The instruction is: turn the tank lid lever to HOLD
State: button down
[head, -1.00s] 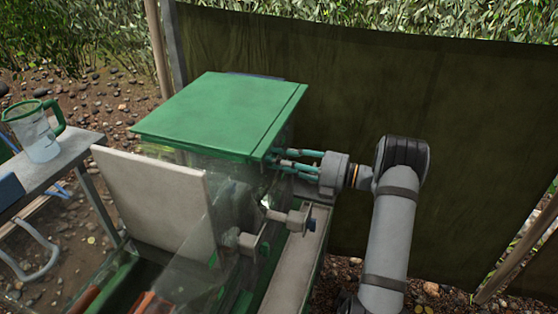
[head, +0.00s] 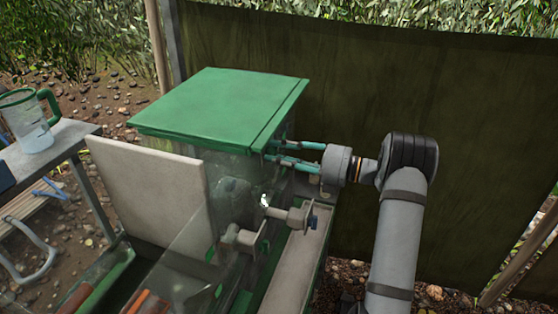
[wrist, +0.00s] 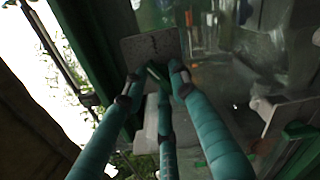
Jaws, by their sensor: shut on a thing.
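The tank is a clear-walled box with a green lid (head: 220,103), closed flat on top in the head view. My gripper (head: 270,151) reaches in from the right, its teal fingers just under the lid's right edge. In the wrist view my gripper (wrist: 154,82) has its fingertips closed around a small dark green piece (wrist: 156,72), which looks like the lever. It sits in front of a grey plate (wrist: 150,47) on the tank side. Any marking on the plate is too dark to read, and the fingers hide most of the lever.
A pale upright panel (head: 158,195) and grey pipe fittings (head: 292,216) stand in front of the tank. A dark green tarp (head: 420,110) hangs close behind my arm. A clear jug (head: 29,122) stands on a bench at the left.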

jog(key=shift+d+f+n+b, duration=0.1)
jog(key=shift+f+n+b, duration=0.05)
jog(key=shift+n+b, duration=2.85)
jog(key=shift+f+n+b, duration=0.1)
jog(key=shift+n+b, duration=2.8)
jog(key=shift+b, duration=0.05)
jog(key=shift+r, duration=0.2)
jog(key=c, duration=1.5)
grip_release()
jog(key=shift+w, duration=0.1)
jog(key=shift+f, duration=0.1)
jog(key=v, duration=1.2)
